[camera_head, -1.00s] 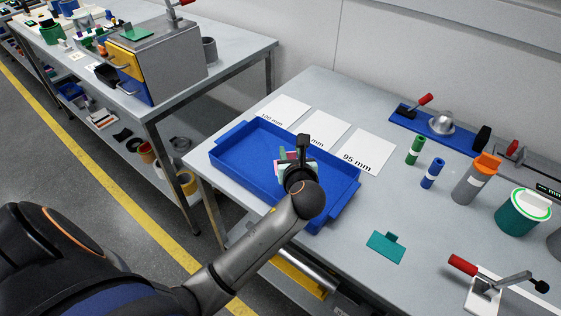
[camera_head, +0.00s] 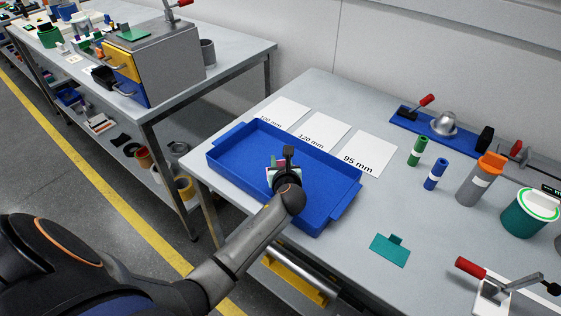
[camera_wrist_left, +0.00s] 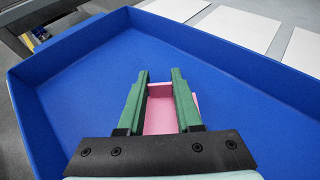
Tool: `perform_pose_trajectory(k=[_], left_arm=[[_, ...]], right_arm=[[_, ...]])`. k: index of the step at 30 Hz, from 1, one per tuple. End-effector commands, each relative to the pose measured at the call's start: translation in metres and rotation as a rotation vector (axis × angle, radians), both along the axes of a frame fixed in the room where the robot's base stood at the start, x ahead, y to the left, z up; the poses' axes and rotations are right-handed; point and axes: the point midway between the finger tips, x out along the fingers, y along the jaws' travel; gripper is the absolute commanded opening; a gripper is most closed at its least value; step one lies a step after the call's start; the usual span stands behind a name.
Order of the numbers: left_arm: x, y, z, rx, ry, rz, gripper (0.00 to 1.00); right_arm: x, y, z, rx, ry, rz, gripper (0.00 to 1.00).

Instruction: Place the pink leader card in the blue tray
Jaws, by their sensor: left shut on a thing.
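The blue tray (camera_head: 232,151) lies on the grey workbench and also fills much of the left wrist view (camera_wrist_left: 66,107). My left gripper (camera_head: 286,160) is over the inside of the tray. In the left wrist view its green fingers (camera_wrist_left: 160,88) are shut on the pink leader card (camera_wrist_left: 161,116), which shows between and just beside them. In the head view the card is mostly hidden by the gripper. I cannot tell whether the card touches the tray floor. My right gripper is not in view.
White sheets marked in mm (camera_head: 361,153) lie behind the tray. A teal card (camera_head: 390,250) lies to its right on the bench. Green (camera_head: 418,150) and blue (camera_head: 435,174) cylinders, an orange-topped grey bottle (camera_head: 478,181) and a red-handled clamp (camera_head: 492,287) stand further right.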

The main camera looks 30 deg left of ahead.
Motion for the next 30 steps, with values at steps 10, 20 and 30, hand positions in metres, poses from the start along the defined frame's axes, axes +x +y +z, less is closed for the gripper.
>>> perform_pose_trajectory(k=[10,20,30], left_arm=[[0.000,0.000,-0.002,0.000,0.000,0.000,0.48],[0.000,0.000,-0.002,0.000,0.000,0.000,0.64],[-0.023,-0.019,0.014,0.000,0.001,0.000,0.64]], right_arm=[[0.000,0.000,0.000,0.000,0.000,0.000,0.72],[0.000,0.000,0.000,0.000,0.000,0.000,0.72],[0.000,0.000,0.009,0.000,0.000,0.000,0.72]])
